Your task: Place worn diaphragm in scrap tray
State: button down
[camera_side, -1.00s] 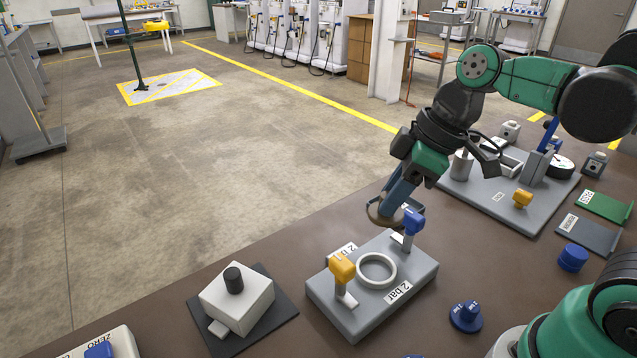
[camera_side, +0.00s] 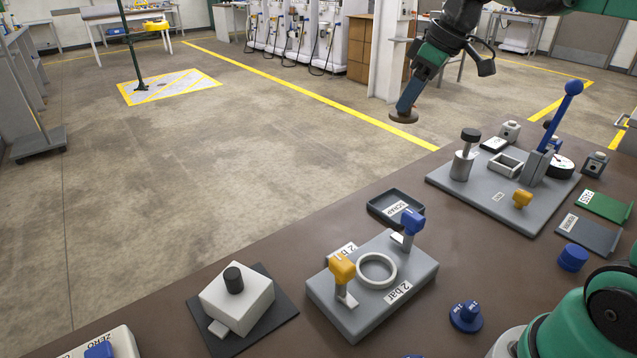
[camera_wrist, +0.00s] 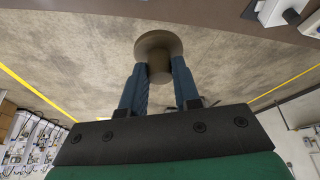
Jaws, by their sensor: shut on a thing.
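The worn diaphragm is a brown disc (camera_side: 403,116) with a short stub. My gripper (camera_side: 407,100) is shut on it and holds it high in the air, beyond the table's back edge in the side view. In the wrist view the diaphragm (camera_wrist: 158,52) sits between the two blue fingertips (camera_wrist: 160,75). The scrap tray is a small dark tray (camera_side: 377,212) with a label reading SCRAP, on the table behind the grey clamp block. It looks empty apart from the label. The diaphragm is well above the tray and apart from it.
The grey clamp block (camera_side: 345,321), with yellow and blue upright clamps, stands in front of the tray. A grey plate (camera_side: 450,187) with a blue-knobbed lever (camera_side: 560,115) is at right. A white box (camera_side: 250,308) is at left. The air around my gripper looks clear.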

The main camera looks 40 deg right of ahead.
jog(key=shift+m, duration=0.5)
jog(key=d+f, duration=0.1)
jog(key=f, duration=0.4)
jog(key=w+d+f, duration=0.1)
jog(key=f, duration=0.5)
jog(key=d+f, duration=0.2)
jog(key=f, duration=0.4)
jog(key=shift+w+d+f, duration=0.1)
jog(key=shift+w, duration=0.05)
jog(key=shift+f, duration=1.95)
jog(key=shift+f, duration=0.1)
jog(key=c, duration=0.6)
grip_release()
jog(key=shift+c, duration=0.2)
